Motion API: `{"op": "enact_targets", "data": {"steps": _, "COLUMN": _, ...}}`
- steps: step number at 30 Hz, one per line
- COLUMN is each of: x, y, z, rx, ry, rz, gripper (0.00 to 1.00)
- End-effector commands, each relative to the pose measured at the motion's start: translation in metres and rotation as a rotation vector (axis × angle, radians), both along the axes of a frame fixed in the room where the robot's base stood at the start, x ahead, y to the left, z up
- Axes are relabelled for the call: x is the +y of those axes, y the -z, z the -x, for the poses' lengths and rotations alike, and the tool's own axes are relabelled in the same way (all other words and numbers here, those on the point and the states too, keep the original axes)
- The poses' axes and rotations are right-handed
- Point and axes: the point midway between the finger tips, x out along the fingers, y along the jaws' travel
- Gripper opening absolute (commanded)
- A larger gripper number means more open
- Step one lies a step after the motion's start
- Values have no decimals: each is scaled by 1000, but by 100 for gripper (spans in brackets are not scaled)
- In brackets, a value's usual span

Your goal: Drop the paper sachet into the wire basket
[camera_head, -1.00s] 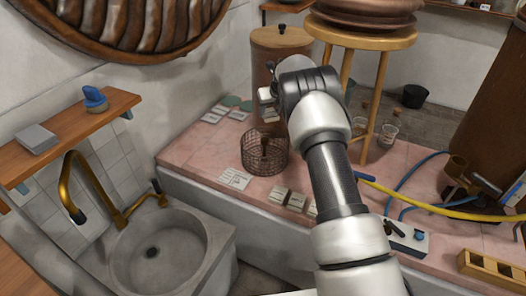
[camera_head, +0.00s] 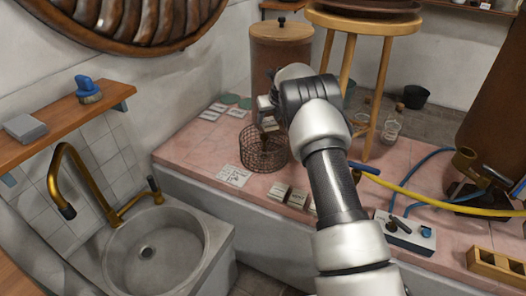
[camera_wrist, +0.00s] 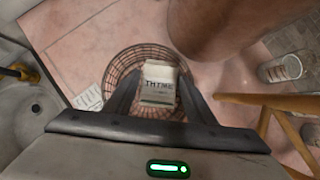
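A pale paper sachet (camera_wrist: 159,84) labelled THYME sits between the two dark fingers of my gripper (camera_wrist: 159,76) in the wrist view. The fingertips close on its sides. The round brown wire basket (camera_wrist: 117,72) lies below and behind the sachet, with its rim showing around it. In the head view the basket (camera_head: 263,152) stands on the pink counter, and my gripper (camera_head: 268,110) is above it. The sachet is hard to make out there.
Several small packets (camera_head: 278,191) and a printed card (camera_head: 233,176) lie near the basket. A brown lidded cylinder (camera_head: 281,50) and a wooden stool (camera_head: 372,90) stand close behind. A stone sink (camera_head: 150,250) is at the left. A glass jar (camera_wrist: 280,69) stands at right.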

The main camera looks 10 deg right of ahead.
Motion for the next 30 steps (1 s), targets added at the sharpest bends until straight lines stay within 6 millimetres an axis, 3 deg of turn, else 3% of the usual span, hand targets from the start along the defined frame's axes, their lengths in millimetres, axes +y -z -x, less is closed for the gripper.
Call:
{"op": "enact_targets", "data": {"steps": 3, "x": 0, "y": 0, "z": 0, "rx": 0, "ry": 0, "rz": 0, "gripper": 66}}
{"op": "enact_targets", "data": {"steps": 14, "x": 0, "y": -7, "z": 3, "rx": -1, "ry": 0, "rz": 0, "gripper": 66}}
{"op": "enact_targets", "data": {"steps": 30, "x": -12, "y": -109, "z": 66, "rx": -3, "ry": -1, "rz": 0, "gripper": 66}}
